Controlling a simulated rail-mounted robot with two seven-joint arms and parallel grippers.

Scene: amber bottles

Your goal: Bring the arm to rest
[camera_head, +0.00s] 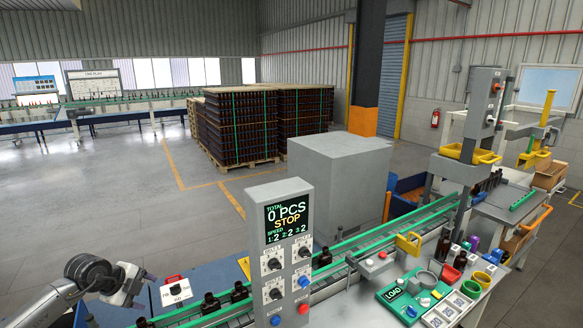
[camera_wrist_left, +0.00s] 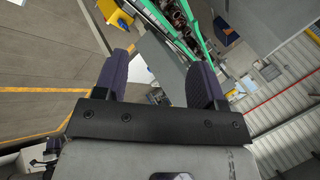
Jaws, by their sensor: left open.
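My left arm (camera_head: 60,300) comes in from the lower left in the head view. Its gripper (camera_head: 143,286) is raised beside the near end of the conveyor, left of a white panel with a red handle (camera_head: 174,288). In the left wrist view the two purple-padded fingers (camera_wrist_left: 160,78) stand wide apart with nothing between them. The wrist camera looks out over the floor and conveyor at a tilt. My right gripper is not in view.
A green-railed conveyor (camera_head: 345,268) carries amber bottles (camera_head: 240,292). A grey control box (camera_head: 282,250) reading "STOP" stands in front of it. A workbench with coloured cups and a green tray (camera_head: 408,296) is at the right. Pallets of bottles (camera_head: 240,125) stand behind; open floor lies left.

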